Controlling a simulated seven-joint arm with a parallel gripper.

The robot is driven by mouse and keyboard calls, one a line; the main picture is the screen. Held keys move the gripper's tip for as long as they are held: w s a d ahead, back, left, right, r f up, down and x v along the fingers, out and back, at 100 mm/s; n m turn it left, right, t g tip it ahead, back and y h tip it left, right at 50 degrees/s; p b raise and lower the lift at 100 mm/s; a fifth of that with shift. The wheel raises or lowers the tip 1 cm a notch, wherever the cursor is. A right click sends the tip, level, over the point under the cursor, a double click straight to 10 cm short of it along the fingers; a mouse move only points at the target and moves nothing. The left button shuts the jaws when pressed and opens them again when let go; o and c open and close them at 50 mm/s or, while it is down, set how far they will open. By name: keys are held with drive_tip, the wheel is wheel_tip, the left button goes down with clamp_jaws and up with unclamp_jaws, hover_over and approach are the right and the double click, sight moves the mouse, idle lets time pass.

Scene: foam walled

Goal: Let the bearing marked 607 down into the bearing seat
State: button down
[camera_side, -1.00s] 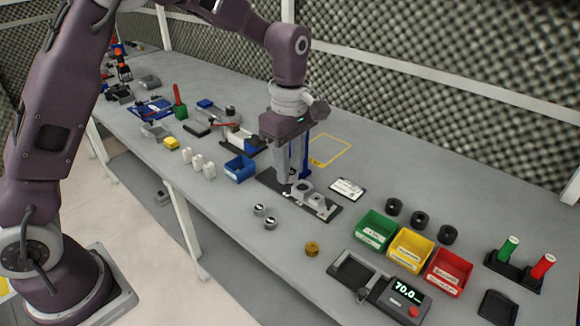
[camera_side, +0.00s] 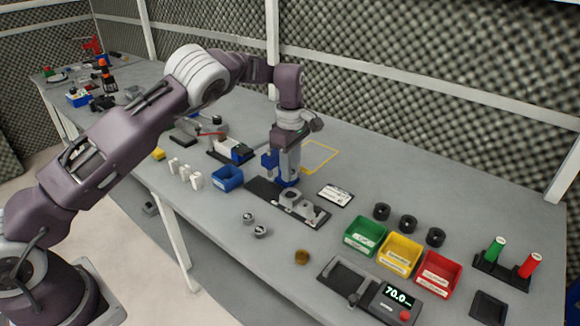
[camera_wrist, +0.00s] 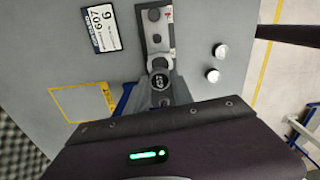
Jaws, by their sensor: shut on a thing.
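Grey raised blocks (camera_side: 290,199) stand on the plate beside the gripper. They also show in the wrist view (camera_wrist: 156,35). I cannot tell which holds the seat, or whether the bearing touches it.
A card reading 607 (camera_wrist: 100,27) lies beside the fixture. Two loose round parts (camera_side: 248,218) (camera_side: 260,232) and a brass part (camera_side: 302,257) lie in front. Green (camera_side: 362,242), yellow (camera_side: 398,258) and red bins (camera_side: 436,276) stand right. A blue bin (camera_side: 228,178) stands left.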

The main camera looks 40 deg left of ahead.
drive_tip(key=shift+f, duration=2.85)
drive_tip(key=c, duration=1)
unclamp_jaws()
drive_tip(key=shift+c, duration=0.2)
drive_tip(key=shift+r, duration=0.1)
wheel_tip(320, 180, up, 7)
